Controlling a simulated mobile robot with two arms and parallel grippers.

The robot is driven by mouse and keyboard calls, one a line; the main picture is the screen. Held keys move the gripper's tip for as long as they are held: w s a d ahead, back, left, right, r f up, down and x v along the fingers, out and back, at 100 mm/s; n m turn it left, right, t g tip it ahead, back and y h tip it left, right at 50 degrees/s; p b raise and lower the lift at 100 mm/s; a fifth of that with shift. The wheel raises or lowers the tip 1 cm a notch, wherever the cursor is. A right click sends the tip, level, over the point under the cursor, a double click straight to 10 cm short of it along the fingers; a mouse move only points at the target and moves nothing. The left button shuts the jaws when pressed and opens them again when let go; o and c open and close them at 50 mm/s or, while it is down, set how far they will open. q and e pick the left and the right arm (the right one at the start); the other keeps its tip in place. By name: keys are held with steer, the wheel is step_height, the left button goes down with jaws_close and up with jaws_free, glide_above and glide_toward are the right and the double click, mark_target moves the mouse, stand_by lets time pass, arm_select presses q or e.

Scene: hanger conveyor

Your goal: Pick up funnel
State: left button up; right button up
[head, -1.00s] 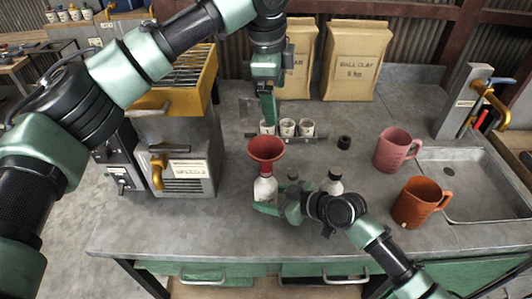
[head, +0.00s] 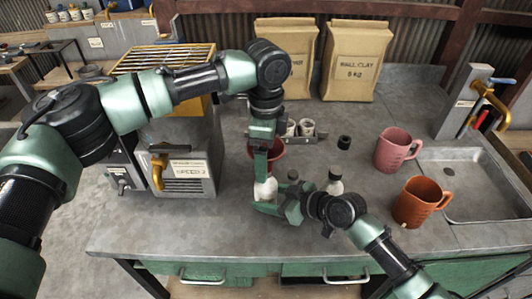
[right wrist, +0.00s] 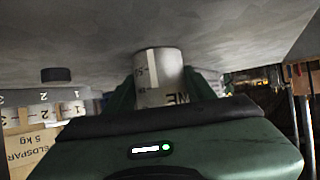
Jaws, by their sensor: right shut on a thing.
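The dark red funnel (head: 278,160) stands in the mouth of a white bottle (head: 265,189) on the bench in the head view. My left gripper (head: 262,168) points down over the funnel and hides much of it. I cannot tell whether its fingers touch the funnel or how far apart they are. My right gripper (head: 266,207) is shut on the white bottle, low on its body. In the right wrist view, the bottle (right wrist: 160,78) shows between the fingers with dark lettering; the funnel is not visible there.
Another dark-capped bottle (head: 335,184) stands right of the held one. White cups (head: 306,127) sit in a rack behind. A pink jug (head: 392,151) and an orange jug (head: 413,203) stand near the sink (head: 455,213). A machine (head: 188,172) is at the left.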

arm_select(q)
step_height(320, 180, down, 2)
steer(key=shift+c, duration=0.2)
steer(key=c, duration=1)
steer(key=shift+r, duration=0.1)
step_height(320, 180, up, 10)
